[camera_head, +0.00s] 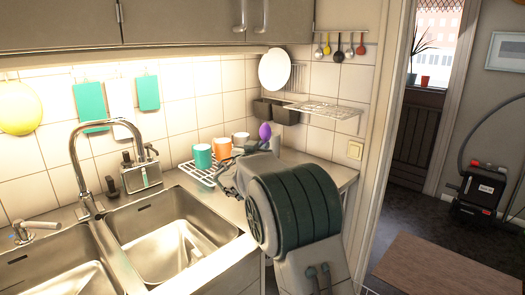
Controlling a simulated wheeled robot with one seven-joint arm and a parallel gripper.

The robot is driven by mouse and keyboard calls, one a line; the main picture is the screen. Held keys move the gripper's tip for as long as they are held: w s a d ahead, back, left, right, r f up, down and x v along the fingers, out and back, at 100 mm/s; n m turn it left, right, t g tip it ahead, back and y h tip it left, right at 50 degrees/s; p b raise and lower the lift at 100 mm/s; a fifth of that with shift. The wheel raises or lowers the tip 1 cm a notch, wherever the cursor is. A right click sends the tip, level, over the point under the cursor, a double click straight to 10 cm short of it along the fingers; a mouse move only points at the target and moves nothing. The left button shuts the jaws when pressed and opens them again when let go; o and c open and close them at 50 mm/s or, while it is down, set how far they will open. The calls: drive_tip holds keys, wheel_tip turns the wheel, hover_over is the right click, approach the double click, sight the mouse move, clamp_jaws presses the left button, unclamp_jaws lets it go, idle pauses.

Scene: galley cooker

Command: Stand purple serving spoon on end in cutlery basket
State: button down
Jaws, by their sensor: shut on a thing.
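The purple serving spoon (265,131) stands roughly upright with its bowl end up, above the counter at the back right. Its lower part is hidden behind my arm. My gripper (256,148) is at the spoon, largely hidden by my own arm, and is shut on it. A dark two-part holder (276,112) is fixed on the wall just behind and above the spoon; it may be the cutlery basket, but I cannot tell for sure. The spoon appears in front of it, not inside.
A wire rack (200,176) holds teal (202,156), orange (222,148) and grey (240,140) cups left of my gripper. A wire shelf (325,110) juts from the wall on the right. The double sink (165,240) and tap (85,165) are at left.

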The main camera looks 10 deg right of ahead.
drive_tip(key=shift+f+b, duration=0.35)
drive_tip(key=shift+f, duration=0.05)
drive_tip(key=c, duration=1.5)
unclamp_jaws()
drive_tip(key=b+v, duration=0.3)
drive_tip(key=v, duration=1)
drive_tip(key=shift+s+a, duration=0.25)
drive_tip(key=shift+s, duration=0.1)
drive_tip(key=shift+d+r, duration=0.1)
